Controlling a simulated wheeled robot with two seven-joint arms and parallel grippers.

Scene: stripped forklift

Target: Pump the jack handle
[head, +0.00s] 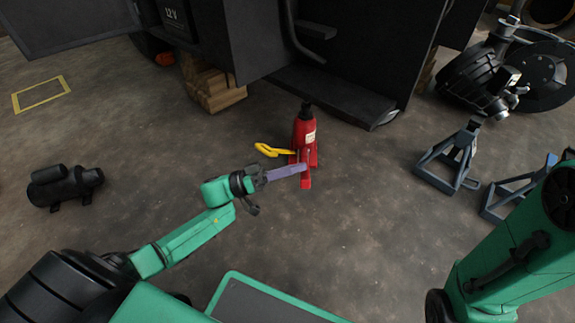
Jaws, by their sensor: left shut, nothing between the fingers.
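A red bottle jack (306,133) with a black top and a pale label stands upright on the floor beside the dark forklift body. A short red bar (306,183), which looks like its handle, sticks out from its base toward me. My left gripper (303,169) reaches in from the left. Its purple-grey fingers are shut and empty, with the tips at the red bar. I cannot tell whether they touch it or are just above it. My right gripper is out of view; only my right arm shows at the right edge.
A yellow object (271,150) lies just left of the jack. Wooden blocks (214,91) stand under the forklift (340,95). A black motor (65,186) lies at left. Blue-grey jack stands (450,158) stand at right. The floor in front of the jack is clear.

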